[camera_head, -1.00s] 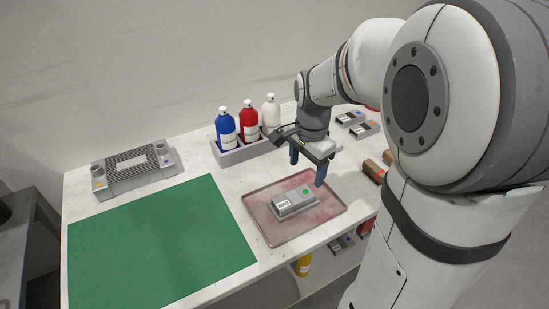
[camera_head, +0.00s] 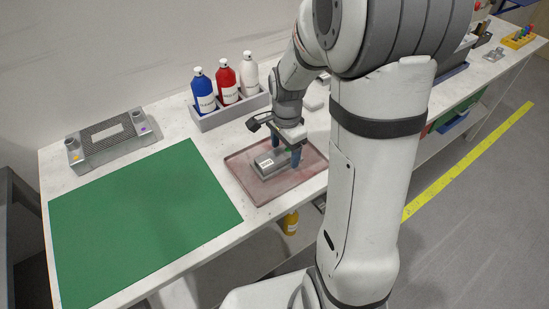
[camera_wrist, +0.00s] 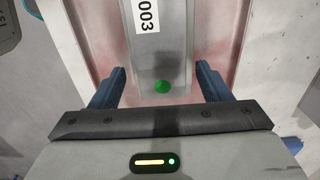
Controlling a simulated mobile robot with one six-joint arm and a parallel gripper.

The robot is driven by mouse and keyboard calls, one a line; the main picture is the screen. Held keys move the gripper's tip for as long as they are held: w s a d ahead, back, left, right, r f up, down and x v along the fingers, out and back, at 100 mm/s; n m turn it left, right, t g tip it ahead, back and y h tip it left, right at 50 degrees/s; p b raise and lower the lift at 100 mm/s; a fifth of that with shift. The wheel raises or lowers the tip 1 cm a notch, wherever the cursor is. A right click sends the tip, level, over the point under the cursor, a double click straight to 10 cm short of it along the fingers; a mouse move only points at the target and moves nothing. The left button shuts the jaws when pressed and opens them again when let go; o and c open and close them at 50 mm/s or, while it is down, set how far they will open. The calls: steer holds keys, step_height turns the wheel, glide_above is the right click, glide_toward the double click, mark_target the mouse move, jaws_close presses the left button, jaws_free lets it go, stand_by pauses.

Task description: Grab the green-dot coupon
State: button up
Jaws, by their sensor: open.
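The green-dot coupon (camera_head: 268,163) is a grey block with a white label, lying in the reddish tray (camera_head: 246,184). In the wrist view the coupon (camera_wrist: 160,50) shows part of a label reading "003" and a green dot near its close end. My gripper (camera_head: 284,160) is low over the tray at the coupon's right end. In the wrist view my gripper (camera_wrist: 162,82) is open, with one blue finger on each side of the coupon and a visible gap to both. The coupon's far end is outside the wrist view.
A grey rack (camera_head: 212,120) with blue, red and white bottles stands behind the tray. A green mat (camera_head: 140,222) covers the bench at left, with a grey ribbed fixture (camera_head: 108,140) behind it. A yellow bottle (camera_head: 290,222) stands below the bench top.

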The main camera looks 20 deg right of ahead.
steer(key=shift+c, duration=0.2)
steer(key=c, duration=1.4)
